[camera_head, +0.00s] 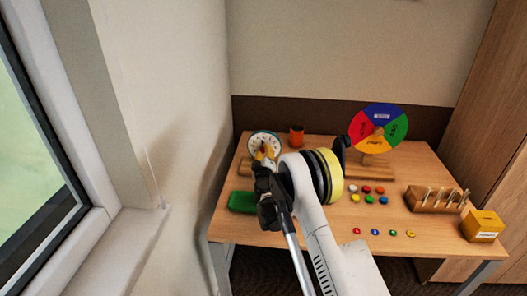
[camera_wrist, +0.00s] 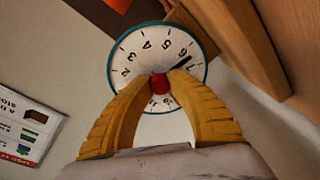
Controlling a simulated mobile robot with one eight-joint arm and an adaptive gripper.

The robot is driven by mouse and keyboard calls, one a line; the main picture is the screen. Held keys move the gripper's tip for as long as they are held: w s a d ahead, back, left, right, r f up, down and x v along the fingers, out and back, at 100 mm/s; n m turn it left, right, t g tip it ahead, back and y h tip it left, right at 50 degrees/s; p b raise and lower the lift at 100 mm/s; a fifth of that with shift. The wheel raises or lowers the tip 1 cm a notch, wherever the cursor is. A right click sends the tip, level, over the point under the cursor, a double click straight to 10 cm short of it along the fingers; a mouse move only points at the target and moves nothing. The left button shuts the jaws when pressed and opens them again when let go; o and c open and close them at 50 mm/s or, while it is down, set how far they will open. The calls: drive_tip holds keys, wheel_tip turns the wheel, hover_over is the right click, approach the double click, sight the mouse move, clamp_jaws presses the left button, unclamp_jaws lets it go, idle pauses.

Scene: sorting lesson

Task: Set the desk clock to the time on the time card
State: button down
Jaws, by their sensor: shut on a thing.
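The desk clock (camera_head: 262,137) stands at the back left of the desk, with a round white face and teal rim. In the wrist view the clock (camera_wrist: 130,50) fills the upper middle, its numbers upside down. One short dark hand (camera_wrist: 183,62) shows, pointing up and right. My gripper (camera_head: 265,153) is in front of the clock. In the wrist view its yellow fingers (camera_wrist: 160,84) are shut on the red knob (camera_wrist: 160,84) at the face's centre, and they hide part of the lower dial. I cannot make out a time card.
An orange cup (camera_head: 297,135) stands right of the clock, and a coloured wheel (camera_head: 391,131) further right. A green tray (camera_head: 241,203) lies front left. Several coloured discs (camera_head: 367,199), a wooden peg block (camera_head: 425,201) and a yellow box (camera_head: 483,225) occupy the right. A wall is close left.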

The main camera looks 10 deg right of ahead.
drive_tip(key=n, duration=0.3)
drive_tip(key=shift+n+g, duration=0.4)
drive_tip(key=shift+n, duration=1.8)
drive_tip(key=c, duration=1.2)
unclamp_jaws()
drive_tip(key=v, duration=1.2)
drive_tip(key=shift+a, duration=0.15)
